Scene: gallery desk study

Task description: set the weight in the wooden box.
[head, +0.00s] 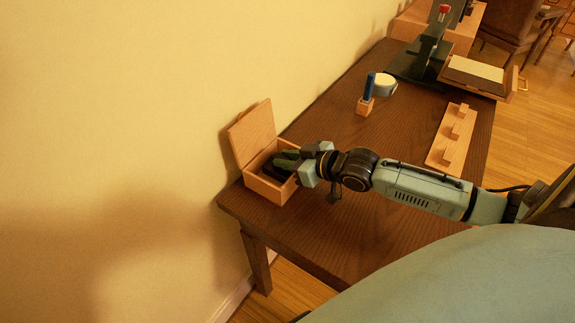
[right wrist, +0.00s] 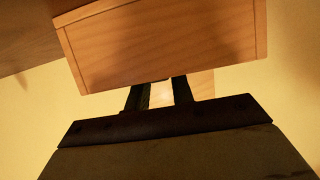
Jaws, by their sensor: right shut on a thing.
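The wooden box (head: 268,190) stands open at the near left corner of the desk, with its lid (head: 252,133) tilted up on the wall side. My right gripper (head: 283,164) reaches in from the right over the box, its dark fingers at or inside the opening. The right wrist view shows the wooden box (right wrist: 165,42) close up, with the finger ends of my right gripper (right wrist: 160,92) partly hidden behind it. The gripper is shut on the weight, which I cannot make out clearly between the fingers. My left gripper is not in view.
The dark desk (head: 330,225) is clear in front of the box. A wooden peg strip (head: 447,150), a blue-handled thing in a wooden block (head: 366,105), a pale round thing (head: 385,84) and a dark green press-like stand (head: 425,60) are farther back. The wall is close on the left.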

